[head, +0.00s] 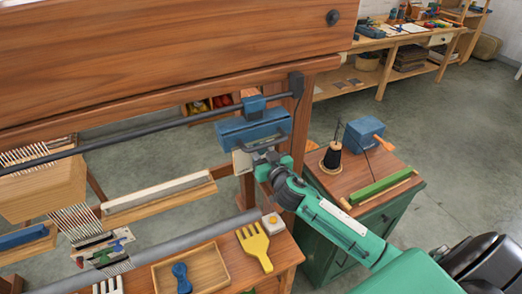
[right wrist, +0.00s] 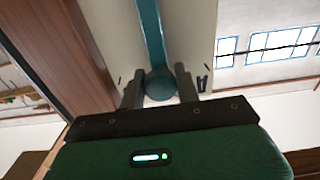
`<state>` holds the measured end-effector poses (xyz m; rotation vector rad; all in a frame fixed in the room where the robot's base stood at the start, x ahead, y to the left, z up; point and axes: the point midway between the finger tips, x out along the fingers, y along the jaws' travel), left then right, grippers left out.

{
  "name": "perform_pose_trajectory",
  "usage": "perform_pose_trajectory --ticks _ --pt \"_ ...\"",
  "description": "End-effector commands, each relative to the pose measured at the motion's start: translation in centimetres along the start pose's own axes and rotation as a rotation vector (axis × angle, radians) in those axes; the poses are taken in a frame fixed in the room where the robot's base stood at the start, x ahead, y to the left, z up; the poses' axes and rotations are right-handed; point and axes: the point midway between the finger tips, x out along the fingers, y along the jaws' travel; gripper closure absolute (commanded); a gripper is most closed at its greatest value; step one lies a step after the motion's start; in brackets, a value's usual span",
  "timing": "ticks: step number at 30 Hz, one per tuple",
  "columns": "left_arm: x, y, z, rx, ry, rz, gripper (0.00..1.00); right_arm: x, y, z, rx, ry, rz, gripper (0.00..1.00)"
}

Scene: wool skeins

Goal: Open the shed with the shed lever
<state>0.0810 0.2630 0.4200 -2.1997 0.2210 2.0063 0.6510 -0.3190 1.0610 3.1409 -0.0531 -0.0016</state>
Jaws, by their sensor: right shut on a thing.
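The shed lever (right wrist: 150,35) is a blue-teal bar with a round knob (right wrist: 158,86) at its near end, in the right wrist view. It runs in front of a cream plate (right wrist: 195,45) with small dark marks on both sides. My right gripper (right wrist: 159,78) is shut on the knob, one finger on each side. In the head view my right gripper (head: 264,161) is at the loom's right post, just below a blue box (head: 252,131). The cream plate (head: 242,165) shows beside it; the knob is hidden there. My left gripper is not in view.
The wooden loom beam (head: 160,55) spans the upper left, with a dark rod (head: 150,128) below it. A bench with a tray (head: 205,268) and yellow comb (head: 256,246) lies below. A green cabinet (head: 325,233) stands right, holding a black thread cone (head: 332,155).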

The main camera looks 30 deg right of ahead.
Motion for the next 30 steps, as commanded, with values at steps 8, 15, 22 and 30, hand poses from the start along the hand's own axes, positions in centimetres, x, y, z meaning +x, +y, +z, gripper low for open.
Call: perform_pose_trajectory --ticks 8,15,22,30 --pt "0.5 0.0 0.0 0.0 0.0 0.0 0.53 0.0 0.5 0.1 0.056 0.001 0.0 1.0" --pt "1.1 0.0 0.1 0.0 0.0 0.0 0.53 0.0 2.0 0.3 0.205 0.002 0.002 1.0" --pt "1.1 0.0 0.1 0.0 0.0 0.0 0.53 0.0 3.4 0.6 0.361 0.002 0.002 1.0" --pt "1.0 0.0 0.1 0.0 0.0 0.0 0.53 0.0 4.5 1.0 0.483 0.003 0.001 1.0"
